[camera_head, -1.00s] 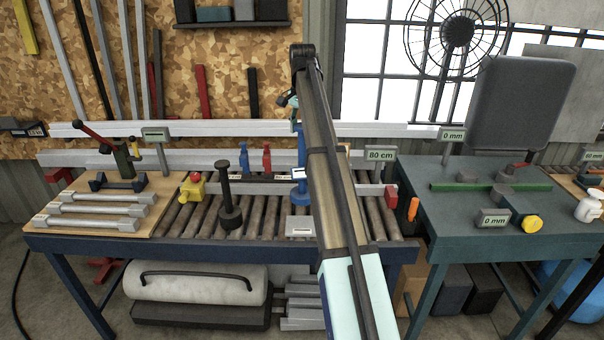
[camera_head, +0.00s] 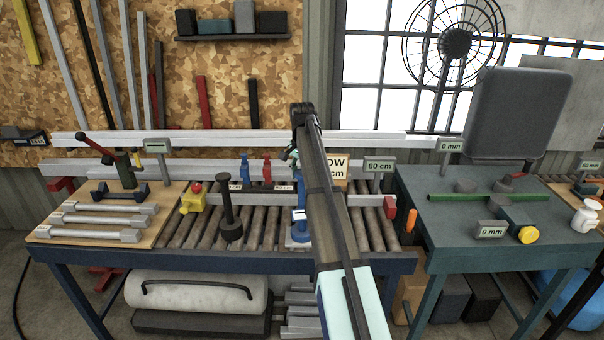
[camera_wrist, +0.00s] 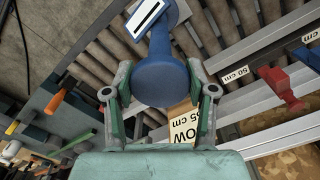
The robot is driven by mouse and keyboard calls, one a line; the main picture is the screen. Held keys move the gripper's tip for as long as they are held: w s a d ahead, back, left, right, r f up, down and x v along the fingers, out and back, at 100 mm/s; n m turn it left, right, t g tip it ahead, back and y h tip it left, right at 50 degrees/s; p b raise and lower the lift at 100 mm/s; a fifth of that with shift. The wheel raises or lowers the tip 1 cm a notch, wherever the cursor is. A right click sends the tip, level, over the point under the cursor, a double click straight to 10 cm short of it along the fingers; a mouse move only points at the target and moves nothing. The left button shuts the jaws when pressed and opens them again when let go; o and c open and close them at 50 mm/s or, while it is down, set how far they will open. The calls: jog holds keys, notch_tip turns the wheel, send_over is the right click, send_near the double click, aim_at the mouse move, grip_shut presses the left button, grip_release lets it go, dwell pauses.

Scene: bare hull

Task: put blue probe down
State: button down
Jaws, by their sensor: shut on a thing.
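The blue probe (camera_head: 299,218) stands upright at the right part of the roller table, partly hidden behind my arm. Its base is at the grey plate (camera_head: 291,241) on the rollers; I cannot tell whether it touches. In the wrist view the blue probe (camera_wrist: 160,82) sits between the fingers of my gripper (camera_wrist: 160,95), with a white label on its far part. My gripper is shut on it. In the head view my gripper is mostly hidden by the arm.
A black probe-like post (camera_head: 229,212) and a yellow block with a red button (camera_head: 193,198) stand left on the rollers. Small red and blue clamps (camera_head: 266,170) sit on the rail behind. Rollers between post and probe are clear.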

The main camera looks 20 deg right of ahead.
jog(key=shift+f, duration=0.1)
jog(key=shift+c, duration=1.8)
grip_release()
notch_tip(320, 180, up, 12)
jog(key=b, duration=0.3)
